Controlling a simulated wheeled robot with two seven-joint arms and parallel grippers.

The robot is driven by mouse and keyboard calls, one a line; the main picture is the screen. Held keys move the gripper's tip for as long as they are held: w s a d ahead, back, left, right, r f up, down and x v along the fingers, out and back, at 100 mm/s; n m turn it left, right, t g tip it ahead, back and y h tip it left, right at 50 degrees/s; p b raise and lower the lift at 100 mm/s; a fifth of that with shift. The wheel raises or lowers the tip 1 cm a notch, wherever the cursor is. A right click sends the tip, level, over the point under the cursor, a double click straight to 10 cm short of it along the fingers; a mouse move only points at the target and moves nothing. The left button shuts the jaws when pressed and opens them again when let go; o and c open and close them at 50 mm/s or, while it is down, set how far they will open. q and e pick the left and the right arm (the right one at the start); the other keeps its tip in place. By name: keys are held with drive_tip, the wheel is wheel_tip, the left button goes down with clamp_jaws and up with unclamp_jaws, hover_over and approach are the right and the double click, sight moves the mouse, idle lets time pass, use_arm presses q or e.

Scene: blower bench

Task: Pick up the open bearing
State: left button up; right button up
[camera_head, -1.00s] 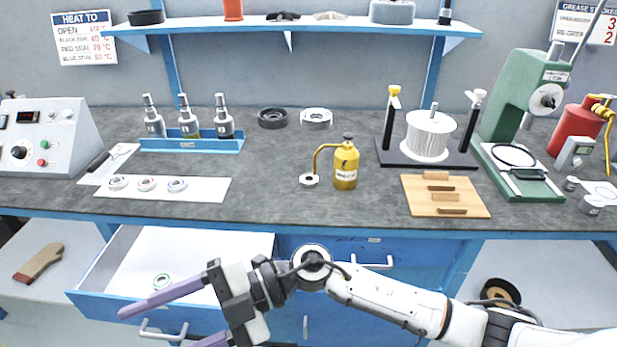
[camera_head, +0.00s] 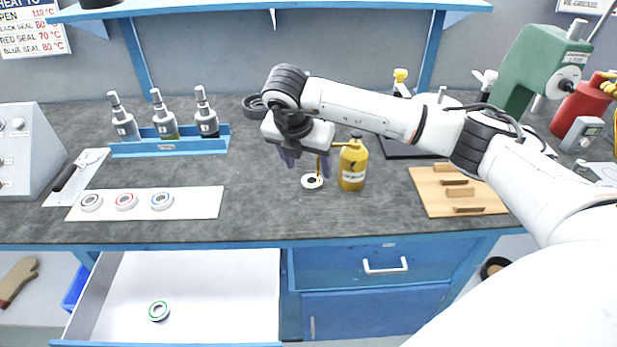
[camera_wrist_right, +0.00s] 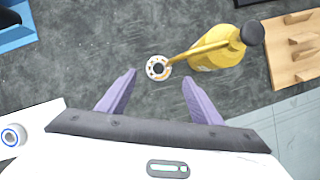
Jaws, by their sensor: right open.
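The open bearing (camera_head: 312,181), a small pale ring with a dark centre, lies flat on the dark bench top beside the yellow oil can (camera_head: 353,164). In the right wrist view, the bearing (camera_wrist_right: 158,68) shows its balls, and the can's spout reaches over its edge. My right gripper (camera_head: 308,163) is open and empty, pointing down above the bench just behind the bearing. In the right wrist view, the bearing lies just ahead of the gap between the purple fingers (camera_wrist_right: 159,80). My left gripper is out of view.
Three sealed bearings (camera_head: 126,201) lie on a white mat at the left. A green-ringed bearing (camera_head: 158,311) lies in the open drawer (camera_head: 215,285). A wooden block board (camera_head: 430,195) is at the right.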

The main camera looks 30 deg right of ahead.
sight(312, 184)
drive_tip(key=shift+d+f, duration=0.1)
drive_tip(key=shift+f, duration=0.35)
drive_tip(key=shift+w+f, duration=0.1)
drive_tip(key=shift+f, duration=0.1)
drive_tip(key=p+x, duration=0.1)
drive_tip(key=x, duration=0.4)
drive_tip(key=shift+w, duration=0.1)
drive_tip(key=c, duration=1.2)
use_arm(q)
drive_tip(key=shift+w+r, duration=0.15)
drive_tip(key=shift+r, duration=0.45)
use_arm(e)
drive_tip(key=shift+r, duration=0.15)
